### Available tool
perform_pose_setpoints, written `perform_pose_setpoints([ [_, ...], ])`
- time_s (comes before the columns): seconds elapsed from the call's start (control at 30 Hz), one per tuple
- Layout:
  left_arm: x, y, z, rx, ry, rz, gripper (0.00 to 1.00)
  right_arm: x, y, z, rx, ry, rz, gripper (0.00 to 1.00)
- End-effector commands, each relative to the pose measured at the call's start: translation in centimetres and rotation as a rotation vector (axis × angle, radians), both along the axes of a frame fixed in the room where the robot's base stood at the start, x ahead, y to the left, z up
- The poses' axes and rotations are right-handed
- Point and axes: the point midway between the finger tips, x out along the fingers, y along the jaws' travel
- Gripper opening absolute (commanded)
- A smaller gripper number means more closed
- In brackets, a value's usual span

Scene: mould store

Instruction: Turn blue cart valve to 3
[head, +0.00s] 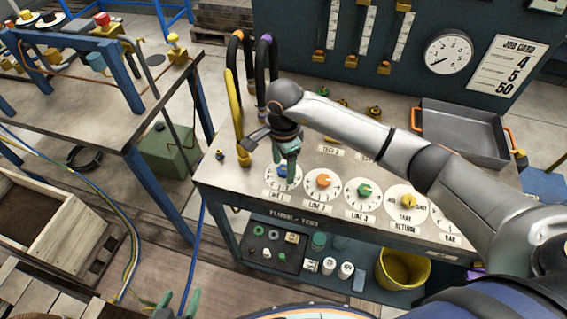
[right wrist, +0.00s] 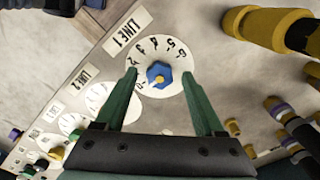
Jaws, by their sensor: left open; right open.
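The blue valve knob (head: 283,171) sits on the white LINE 1 dial at the left end of the cart top. My right gripper (head: 287,150) is above the knob, pointing down. In its wrist view the open green fingers (right wrist: 159,80) lie either side of the knob; contact is not clear. My left gripper (head: 178,302) is open and empty, low at the bottom left, away from the cart.
Orange (head: 323,181), green (head: 364,190) and yellow (head: 408,199) knobs stand in a row to the right. Curved hoses (head: 267,75) and a yellow pipe (head: 236,118) rise close behind the blue knob. A grey tray (head: 465,133) lies at the cart's back right.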

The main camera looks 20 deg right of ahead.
Motion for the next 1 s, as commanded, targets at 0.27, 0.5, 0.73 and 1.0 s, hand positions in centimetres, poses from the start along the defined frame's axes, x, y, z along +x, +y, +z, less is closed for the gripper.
perform_pose_setpoints([
  [0.27, -0.02, 0.00, -0.02, 0.000, 0.000, 0.000, 0.74, -0.01, 0.01, 0.03, 0.000, 0.000, 0.000, 0.55],
  [0.5, -0.03, 0.01, -0.02, 0.000, 0.001, 0.000, 0.74, -0.01, 0.00, 0.05, 0.000, 0.000, -0.001, 0.28],
  [0.73, -0.03, 0.01, -0.02, 0.000, 0.001, 0.000, 0.74, 0.00, -0.01, 0.06, 0.000, 0.000, -0.001, 0.02],
  [1.0, -0.04, 0.01, -0.04, 0.000, 0.001, 0.000, 0.74, 0.01, -0.02, 0.06, 0.000, 0.000, -0.004, 0.00],
])
